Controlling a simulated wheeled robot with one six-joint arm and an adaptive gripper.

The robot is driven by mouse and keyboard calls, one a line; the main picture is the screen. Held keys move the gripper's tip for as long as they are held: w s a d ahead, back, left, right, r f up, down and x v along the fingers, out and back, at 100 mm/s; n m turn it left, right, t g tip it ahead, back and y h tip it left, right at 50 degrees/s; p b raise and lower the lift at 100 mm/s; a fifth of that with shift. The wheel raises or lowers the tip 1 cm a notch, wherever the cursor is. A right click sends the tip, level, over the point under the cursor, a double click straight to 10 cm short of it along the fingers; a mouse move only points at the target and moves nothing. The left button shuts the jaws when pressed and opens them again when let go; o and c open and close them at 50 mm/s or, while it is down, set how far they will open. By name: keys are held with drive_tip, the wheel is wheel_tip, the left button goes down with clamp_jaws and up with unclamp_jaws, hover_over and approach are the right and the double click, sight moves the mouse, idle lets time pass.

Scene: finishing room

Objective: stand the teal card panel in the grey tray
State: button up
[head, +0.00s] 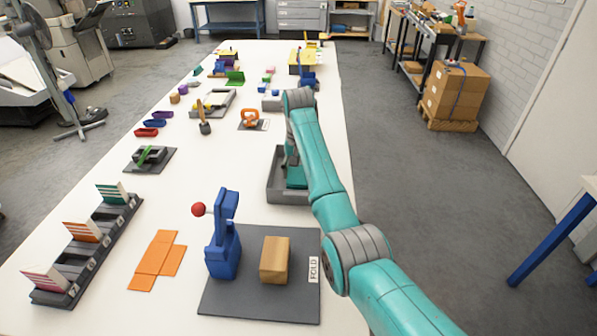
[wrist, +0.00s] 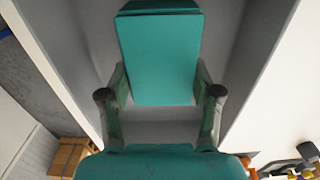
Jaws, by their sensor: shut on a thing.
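The teal card panel (wrist: 160,60) is between the two fingers of my gripper (wrist: 160,88) in the wrist view, a finger at each side edge. My gripper is shut on it. A darker teal strip shows at the panel's far end. The grey tray (wrist: 262,60) has walls on both sides of the panel, and its grey floor shows below. In the head view the grey tray (head: 285,198) sits at the table's right side, with a bit of teal inside. My arm hides most of the gripper there. I cannot tell whether the panel touches the tray floor.
A dark mat (head: 260,300) marked FOLD holds a blue tool (head: 223,250) with a red knob and a wooden block (head: 274,260). Orange cards (head: 157,258) lie left of it, beside a slotted rack (head: 90,250). An orange clamp-like item (head: 250,117) is beyond the tray.

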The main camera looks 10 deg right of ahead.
drive_tip(key=shift+s+f, duration=0.1)
drive_tip(key=shift+f, duration=0.55)
drive_tip(key=c, duration=0.4)
drive_tip(key=o, duration=1.3)
drive_tip(key=shift+r, duration=0.1)
